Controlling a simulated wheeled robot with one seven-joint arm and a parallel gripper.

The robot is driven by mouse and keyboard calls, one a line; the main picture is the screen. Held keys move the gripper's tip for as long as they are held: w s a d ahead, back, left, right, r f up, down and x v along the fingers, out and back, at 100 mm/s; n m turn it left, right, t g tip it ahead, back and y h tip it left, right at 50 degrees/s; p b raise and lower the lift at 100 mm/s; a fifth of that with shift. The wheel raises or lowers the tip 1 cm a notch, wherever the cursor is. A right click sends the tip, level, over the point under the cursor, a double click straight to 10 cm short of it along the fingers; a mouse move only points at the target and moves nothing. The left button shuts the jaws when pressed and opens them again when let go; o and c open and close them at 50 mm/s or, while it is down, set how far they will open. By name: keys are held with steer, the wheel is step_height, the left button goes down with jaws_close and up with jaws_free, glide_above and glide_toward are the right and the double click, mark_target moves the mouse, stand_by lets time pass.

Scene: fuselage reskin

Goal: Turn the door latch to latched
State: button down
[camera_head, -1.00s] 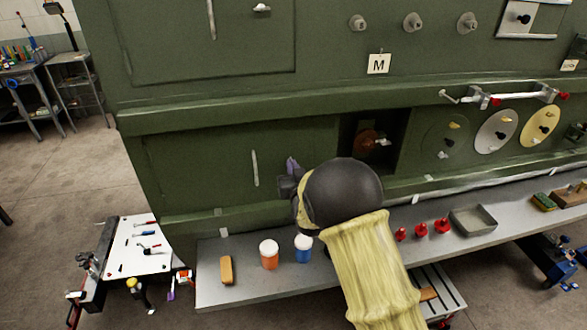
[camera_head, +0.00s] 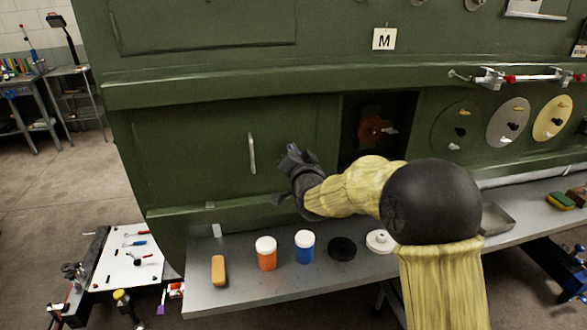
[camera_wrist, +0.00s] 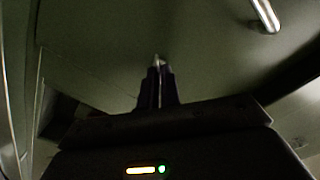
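The green lower door (camera_head: 190,160) lies flush in the panel and has a vertical silver handle (camera_head: 252,153). My gripper (camera_head: 292,152) is at the door's right part, to the right of this handle, with its fingers towards the surface. I cannot make out the door latch in the head view; the gripper covers that spot. In the wrist view the dark fingers (camera_wrist: 158,82) are close together, with a pale sliver of metal between their tips. I cannot tell whether they press on it. The handle (camera_wrist: 265,15) shows at the wrist view's upper right.
An open dark recess with a reddish part (camera_head: 372,129) is right of my gripper. Below is a grey shelf (camera_head: 205,295) with an orange jar (camera_head: 266,257), a blue jar (camera_head: 305,250) and round discs. My forearm passes above the shelf.

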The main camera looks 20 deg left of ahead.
steer(key=m+b, duration=1)
steer(key=b, duration=0.3)
steer(key=shift+w+d, duration=0.1)
steer(key=shift+m, duration=0.3)
steer(key=c, duration=1.6)
jaws_free()
steer(key=shift+f, duration=0.1)
